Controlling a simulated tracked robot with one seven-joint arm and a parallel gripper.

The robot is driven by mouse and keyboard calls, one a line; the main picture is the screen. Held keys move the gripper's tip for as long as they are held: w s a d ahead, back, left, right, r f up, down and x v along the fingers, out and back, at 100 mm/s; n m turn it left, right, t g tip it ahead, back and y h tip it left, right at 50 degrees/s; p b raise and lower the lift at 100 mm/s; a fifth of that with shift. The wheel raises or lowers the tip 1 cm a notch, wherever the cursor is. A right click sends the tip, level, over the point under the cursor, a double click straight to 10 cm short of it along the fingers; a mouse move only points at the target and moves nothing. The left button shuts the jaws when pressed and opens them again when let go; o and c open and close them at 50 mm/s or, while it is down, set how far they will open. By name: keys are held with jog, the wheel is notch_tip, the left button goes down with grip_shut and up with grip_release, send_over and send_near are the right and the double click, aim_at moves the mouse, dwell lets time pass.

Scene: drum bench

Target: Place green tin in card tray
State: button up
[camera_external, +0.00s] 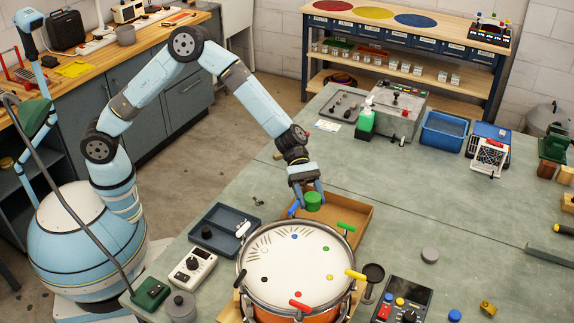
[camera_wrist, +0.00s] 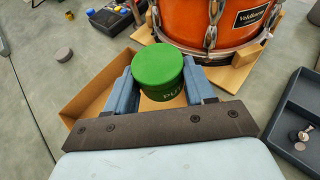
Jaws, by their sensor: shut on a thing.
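The green tin (camera_external: 313,201) is a short round can, and it also shows in the wrist view (camera_wrist: 158,68) with its lid up. My gripper (camera_external: 306,198) has its blue fingers on both sides of the tin; in the wrist view the gripper (camera_wrist: 160,85) is shut on it. The card tray (camera_external: 362,222) is a shallow brown box behind the drum, and it also shows in the wrist view (camera_wrist: 88,100). The tin is held upright over the tray area. I cannot tell its exact height. The drum and my gripper hide part of the tray.
An orange drum (camera_external: 290,262) with a white head and coloured dots stands close in front of the tray. A dark tray (camera_external: 212,238) lies left of it. A blue bin (camera_external: 444,131) and a grey machine (camera_external: 395,108) stand farther back.

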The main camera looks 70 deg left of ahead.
jog(key=w+d+f, duration=0.2)
jog(key=w, duration=0.1)
send_over(334, 227)
jog(key=d, duration=0.2)
jog(key=f, duration=0.5)
jog(key=shift+s+a+f, duration=0.1)
jog(key=shift+s+f, duration=0.05)
jog(key=shift+s, duration=0.25)
jog(key=shift+w+f, duration=0.1)
jog(key=shift+f, duration=1.45)
jog(key=shift+f, duration=0.15)
jog(key=o, duration=1.1)
jog(key=shift+f, duration=0.2)
jog(key=shift+c, duration=0.2)
